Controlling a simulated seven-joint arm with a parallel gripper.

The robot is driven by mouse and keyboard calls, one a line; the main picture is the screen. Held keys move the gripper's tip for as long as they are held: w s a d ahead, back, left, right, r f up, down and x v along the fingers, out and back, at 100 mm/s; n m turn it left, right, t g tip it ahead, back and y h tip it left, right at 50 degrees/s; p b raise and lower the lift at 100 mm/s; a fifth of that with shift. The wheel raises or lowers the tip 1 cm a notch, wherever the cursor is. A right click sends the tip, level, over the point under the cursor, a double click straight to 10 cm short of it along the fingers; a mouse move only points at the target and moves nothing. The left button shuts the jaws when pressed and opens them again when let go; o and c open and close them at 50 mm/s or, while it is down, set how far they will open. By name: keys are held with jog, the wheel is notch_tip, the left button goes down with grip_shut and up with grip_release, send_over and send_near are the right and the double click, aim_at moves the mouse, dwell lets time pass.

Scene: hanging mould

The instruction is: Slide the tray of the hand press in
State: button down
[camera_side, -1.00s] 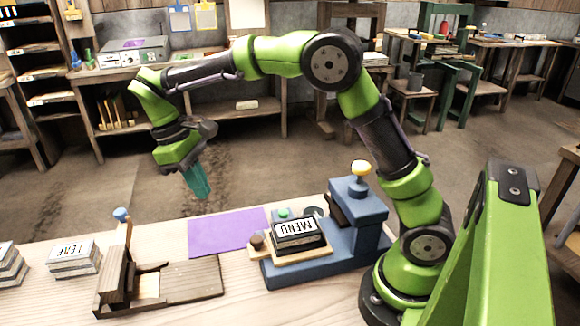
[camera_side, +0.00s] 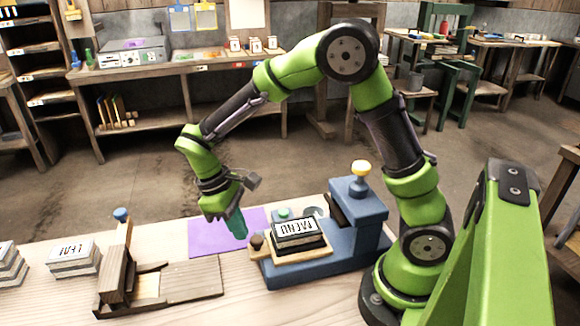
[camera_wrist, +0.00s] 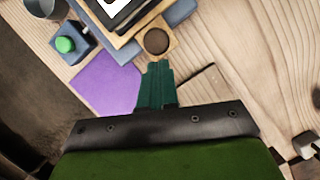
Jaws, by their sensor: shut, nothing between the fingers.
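The hand press (camera_side: 345,232) is blue, with a yellow knob on top, and stands at the right of the bench. Its wooden tray (camera_side: 303,253) sticks out to the left and carries a block marked MENU (camera_side: 297,231). A round brown knob (camera_side: 257,242) is at the tray's left end. My gripper (camera_side: 238,227) is shut and empty, its teal fingers pointing down just left of the knob, apparently apart from it. In the wrist view, the fingertips (camera_wrist: 158,68) lie just below the brown knob (camera_wrist: 156,41); the MENU block is cut off by the top edge.
A purple sheet (camera_side: 205,240) lies behind the fingers. A wooden press (camera_side: 120,280) with a blue knob stands front left, with its flat board reaching right. A LEAF block stack (camera_side: 73,259) is farther left. A green button (camera_wrist: 65,44) is beside the press.

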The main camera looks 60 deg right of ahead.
aim_at(307, 222)
jog(key=shift+s+d, duration=0.1)
jog(key=shift+s, duration=0.1)
jog(key=s+d, duration=1)
jog(key=shift+f, duration=0.1)
